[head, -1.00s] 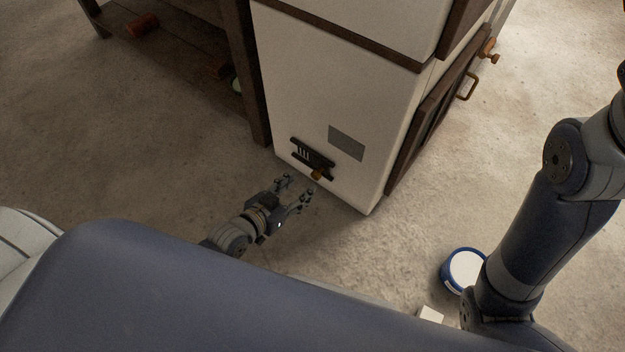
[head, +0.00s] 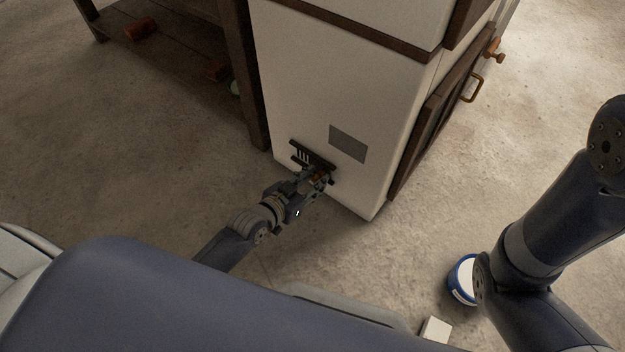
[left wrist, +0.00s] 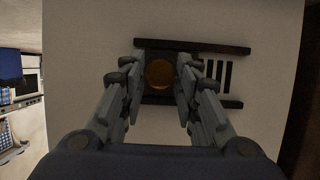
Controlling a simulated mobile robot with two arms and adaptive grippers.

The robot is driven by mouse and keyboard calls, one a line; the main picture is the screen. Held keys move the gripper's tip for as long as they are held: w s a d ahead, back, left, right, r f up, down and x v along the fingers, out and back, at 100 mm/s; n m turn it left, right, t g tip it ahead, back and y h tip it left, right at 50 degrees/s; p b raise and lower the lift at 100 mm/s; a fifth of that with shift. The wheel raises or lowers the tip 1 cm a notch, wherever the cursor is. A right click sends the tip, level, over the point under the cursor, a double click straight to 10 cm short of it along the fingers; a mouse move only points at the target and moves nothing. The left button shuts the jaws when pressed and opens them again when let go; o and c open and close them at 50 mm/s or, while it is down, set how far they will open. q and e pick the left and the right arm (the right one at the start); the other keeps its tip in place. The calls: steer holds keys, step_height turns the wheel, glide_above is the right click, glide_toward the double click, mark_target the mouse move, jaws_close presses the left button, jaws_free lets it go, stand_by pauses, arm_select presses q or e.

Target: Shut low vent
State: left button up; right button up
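The low vent (head: 303,152) is a dark slotted slide near the bottom of the white cabinet's side, between two dark rails. In the left wrist view the vent's open slots (left wrist: 218,75) show to the right of its round orange-brown knob (left wrist: 159,74). My left gripper (head: 322,178) is at the vent in the head view. In the left wrist view its two fingers (left wrist: 160,88) stand apart on either side of the knob, with gaps visible beside it. The right gripper is out of view; only my right arm shows at the right.
The white cabinet (head: 300,70) has a grey plate (head: 348,143) above the vent and a brass handle (head: 472,88) round the corner. A dark wooden shelf unit (head: 180,60) stands at left. A blue-and-white round object (head: 463,280) lies on the floor.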

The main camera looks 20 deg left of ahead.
arm_select(q)
jaws_close()
steer(key=shift+w+a+p, duration=0.2)
steer(key=shift+w+a, duration=0.2)
steer(key=shift+a, duration=0.65)
steer(key=shift+w+a+p, duration=0.15)
steer(key=shift+w+a, duration=0.2)
steer(key=shift+a, duration=0.65)
steer(key=shift+w+a+p, duration=0.2)
steer(key=shift+w+a, duration=0.2)
steer(key=shift+a, duration=0.65)
steer(key=o, duration=0.7)
jaws_free()
steer(key=shift+s, duration=0.15)
steer(key=v, duration=1.1)
steer(key=shift+s+a+r, duration=0.2)
steer(key=shift+s+r, duration=0.05)
steer(key=shift+s, duration=0.05)
